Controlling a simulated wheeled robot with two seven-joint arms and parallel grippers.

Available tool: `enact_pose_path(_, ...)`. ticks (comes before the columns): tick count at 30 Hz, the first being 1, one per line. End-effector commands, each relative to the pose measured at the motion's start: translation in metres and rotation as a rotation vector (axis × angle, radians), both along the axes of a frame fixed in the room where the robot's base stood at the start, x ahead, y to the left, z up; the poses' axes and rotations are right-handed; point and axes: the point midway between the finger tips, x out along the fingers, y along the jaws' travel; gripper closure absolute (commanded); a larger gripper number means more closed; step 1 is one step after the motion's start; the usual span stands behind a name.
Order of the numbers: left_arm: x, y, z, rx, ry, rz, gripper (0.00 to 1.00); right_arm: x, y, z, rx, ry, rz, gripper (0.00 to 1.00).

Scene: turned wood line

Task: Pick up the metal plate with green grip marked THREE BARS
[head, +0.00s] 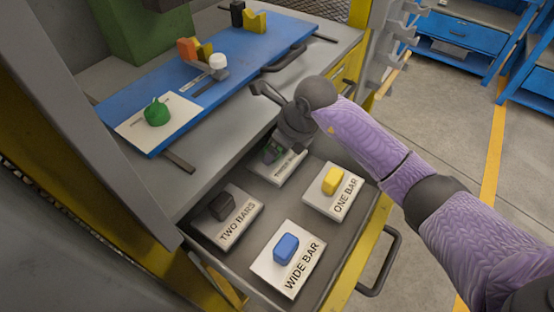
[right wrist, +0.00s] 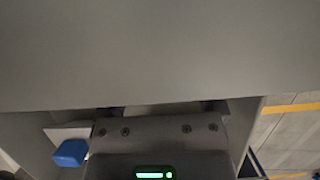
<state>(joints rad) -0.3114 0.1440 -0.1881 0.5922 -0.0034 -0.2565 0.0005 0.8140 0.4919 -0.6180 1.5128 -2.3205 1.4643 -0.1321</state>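The THREE BARS plate (head: 284,168) lies at the back of the open drawer, its green grip (head: 272,151) partly hidden by my right gripper. Its label is partly covered. My right gripper (head: 286,146) points down right above this plate, beside or over the green grip; I cannot tell whether it touches. In the right wrist view its two dark fingers show far apart at the edge of the gripper body (right wrist: 165,133), so it looks open. The green grip does not show there. My left gripper is not in view.
The drawer (head: 262,208) also holds plates marked TWO BARS (head: 237,226), ONE BAR (head: 343,203) and WIDE BAR (head: 290,272). The worktop (head: 205,150) overhangs the drawer's back, close to my right gripper. A blue board (head: 240,62) with several parts lies on it.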

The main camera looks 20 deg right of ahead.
Motion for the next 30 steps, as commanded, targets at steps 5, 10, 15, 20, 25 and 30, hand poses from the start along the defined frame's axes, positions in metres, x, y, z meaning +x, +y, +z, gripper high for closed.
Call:
enact_pose_path(5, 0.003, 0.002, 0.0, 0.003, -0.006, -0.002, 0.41, 0.0, 0.0, 0.0, 0.0, 0.0, 0.0, 0.53)
enact_pose_path(10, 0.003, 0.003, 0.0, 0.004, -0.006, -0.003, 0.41, 0.0, 0.0, 0.0, 0.0, 0.0, -0.001, 0.89)
enact_pose_path(15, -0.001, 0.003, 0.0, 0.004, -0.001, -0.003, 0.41, 0.0, 0.0, 0.0, 0.0, 0.0, -0.001, 1.0)
enact_pose_path(20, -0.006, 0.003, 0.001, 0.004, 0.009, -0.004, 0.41, 0.0, 0.0, 0.001, 0.002, -0.002, -0.001, 1.0)
enact_pose_path(25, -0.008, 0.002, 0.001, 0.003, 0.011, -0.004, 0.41, 0.0, 0.0, 0.001, 0.002, -0.002, -0.001, 1.0)
enact_pose_path(30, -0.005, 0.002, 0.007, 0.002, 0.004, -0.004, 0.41, 0.001, 0.0, 0.011, 0.002, -0.005, -0.002, 1.0)
